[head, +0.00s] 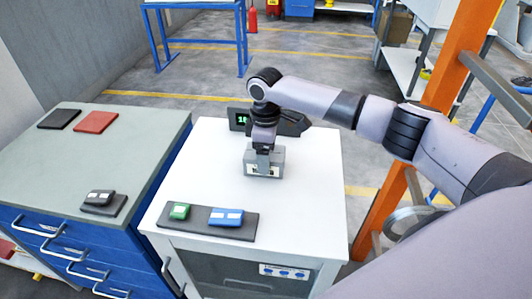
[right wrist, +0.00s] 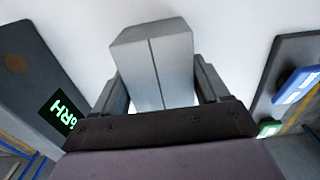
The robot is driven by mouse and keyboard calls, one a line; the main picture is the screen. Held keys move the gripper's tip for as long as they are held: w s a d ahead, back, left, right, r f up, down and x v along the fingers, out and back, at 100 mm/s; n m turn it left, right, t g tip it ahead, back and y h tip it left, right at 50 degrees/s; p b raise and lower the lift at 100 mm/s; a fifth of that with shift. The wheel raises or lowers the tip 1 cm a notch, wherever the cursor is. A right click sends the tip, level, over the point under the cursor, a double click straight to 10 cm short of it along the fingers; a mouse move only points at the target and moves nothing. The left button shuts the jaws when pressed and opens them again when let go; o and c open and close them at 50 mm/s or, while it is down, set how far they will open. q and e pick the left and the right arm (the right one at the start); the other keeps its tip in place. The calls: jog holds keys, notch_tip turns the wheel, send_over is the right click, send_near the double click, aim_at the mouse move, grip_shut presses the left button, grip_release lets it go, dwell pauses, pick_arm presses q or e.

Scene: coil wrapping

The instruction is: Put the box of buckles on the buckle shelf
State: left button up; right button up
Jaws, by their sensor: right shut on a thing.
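A small grey box (head: 263,168) is on or just above the white cabinet top (head: 310,180), near its middle; I cannot tell whether it touches. I take it for the box of buckles; its contents do not show. My right gripper (head: 264,150) points down over it and is shut on it. In the right wrist view the box (right wrist: 156,55), with a seam along its top, sits between both fingers of the gripper (right wrist: 160,88). My left gripper is not in view. No shelf is clearly marked as the buckle shelf.
A dark device with a green display (head: 240,119) stands just behind the box. A dark tray (head: 190,228) with a green and a blue item lies at the front. A blue drawer cabinet (head: 90,225) stands left. An orange post (head: 385,205) rises on the right.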

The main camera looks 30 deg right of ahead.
jog(key=o, duration=1)
jog(key=shift+f, duration=0.1)
jog(key=o, duration=0.4)
